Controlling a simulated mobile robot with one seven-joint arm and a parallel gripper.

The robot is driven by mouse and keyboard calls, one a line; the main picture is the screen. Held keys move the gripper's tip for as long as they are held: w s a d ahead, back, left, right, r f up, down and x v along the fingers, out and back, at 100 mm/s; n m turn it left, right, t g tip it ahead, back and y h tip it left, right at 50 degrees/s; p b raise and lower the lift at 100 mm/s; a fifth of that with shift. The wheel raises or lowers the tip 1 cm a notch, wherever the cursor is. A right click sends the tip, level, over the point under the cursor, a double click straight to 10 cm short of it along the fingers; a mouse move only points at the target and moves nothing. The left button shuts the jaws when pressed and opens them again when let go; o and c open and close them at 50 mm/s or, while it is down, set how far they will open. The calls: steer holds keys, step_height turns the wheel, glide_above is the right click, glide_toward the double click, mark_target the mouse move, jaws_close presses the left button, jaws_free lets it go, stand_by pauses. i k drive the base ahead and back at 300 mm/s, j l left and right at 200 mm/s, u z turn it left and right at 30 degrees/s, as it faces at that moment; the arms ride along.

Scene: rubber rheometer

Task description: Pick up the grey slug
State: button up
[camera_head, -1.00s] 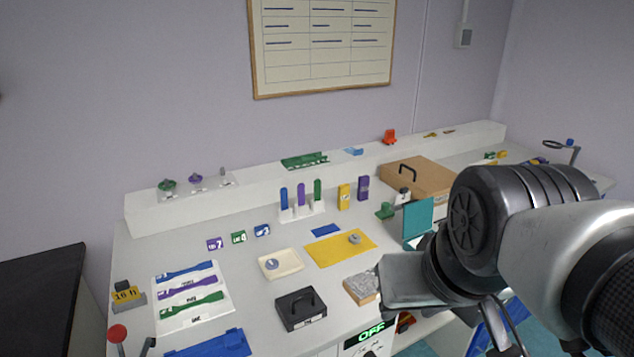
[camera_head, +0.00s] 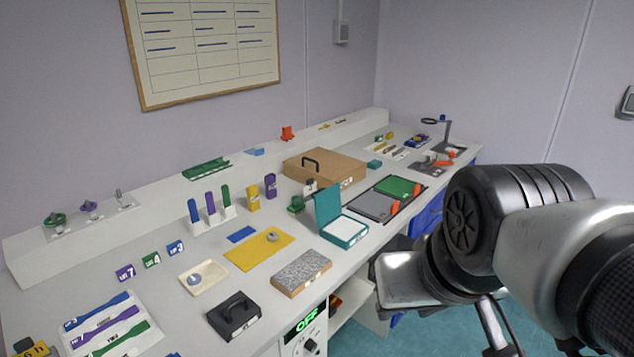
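Two small grey round pieces are in view, and I cannot tell for certain which is the slug. One grey disc (camera_head: 194,280) lies in a shallow cream tray (camera_head: 216,289). The other grey piece (camera_head: 272,237) lies on a yellow mat (camera_head: 245,258) and looks like a short cylinder or ring. My gripper (camera_head: 402,283) is at the right, in front of the bench edge and well away from both pieces. Its fingers are not clearly shown, and I see nothing held.
A black case (camera_head: 234,318), a grey speckled block (camera_head: 302,275) and an open teal box (camera_head: 345,232) stand along the front edge. A rack with coloured upright pieces (camera_head: 212,223) is behind the mat. A brown case (camera_head: 335,168) stands farther back.

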mark_target(272, 236)
steer(key=i+l+u, duration=0.25)
steer(key=u, duration=0.15)
steer(key=i+l+u, duration=0.45)
steer(key=l+u, duration=0.3)
steer(key=j, duration=0.1)
